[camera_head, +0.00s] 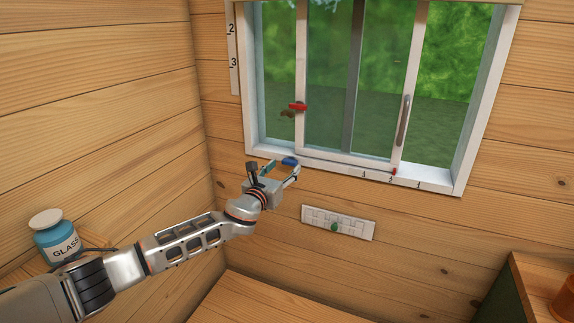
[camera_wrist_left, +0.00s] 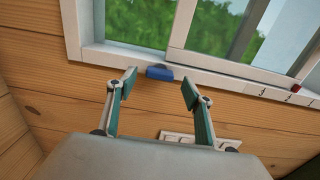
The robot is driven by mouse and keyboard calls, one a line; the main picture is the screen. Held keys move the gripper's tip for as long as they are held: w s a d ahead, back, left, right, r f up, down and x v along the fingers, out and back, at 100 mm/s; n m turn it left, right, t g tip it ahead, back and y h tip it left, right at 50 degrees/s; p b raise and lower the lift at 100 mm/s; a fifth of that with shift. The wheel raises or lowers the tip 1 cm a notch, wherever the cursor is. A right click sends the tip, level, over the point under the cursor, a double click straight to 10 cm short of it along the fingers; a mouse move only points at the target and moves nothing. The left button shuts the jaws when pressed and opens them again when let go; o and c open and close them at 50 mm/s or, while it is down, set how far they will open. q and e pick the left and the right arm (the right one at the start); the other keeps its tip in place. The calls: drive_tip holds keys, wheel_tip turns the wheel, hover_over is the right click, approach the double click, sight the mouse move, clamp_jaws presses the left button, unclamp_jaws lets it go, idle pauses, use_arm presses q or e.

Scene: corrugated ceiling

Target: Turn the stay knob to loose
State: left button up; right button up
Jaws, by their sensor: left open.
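A blue knob-like piece (camera_head: 289,161) sits at the lower left of the window frame, on the sill. It also shows in the left wrist view (camera_wrist_left: 159,73), just beyond and between the fingertips. A red handle (camera_head: 298,107) is on the sliding sash's left upright. No label shows which piece is the stay knob. My left gripper (camera_head: 281,170) is open below the window, its fingers spread to either side of the blue piece. In the wrist view the left gripper (camera_wrist_left: 158,87) appears empty; contact cannot be told. My right gripper is not in view.
The window has a vertical grey handle (camera_head: 403,120) and a small red marker (camera_head: 394,172) on a scale along the sill. A white switch panel (camera_head: 338,223) is on the wall below. A jar labelled GLASS (camera_head: 56,238) stands at left, by my arm.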

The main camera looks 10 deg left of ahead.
sight(288, 163)
use_arm(q)
drive_tip(key=shift+w+d, duration=0.2)
drive_tip(key=shift+w, duration=0.6)
drive_tip(key=shift+w+d, duration=0.15)
drive_tip(key=shift+w, duration=0.65)
drive_tip(key=c, duration=1.1)
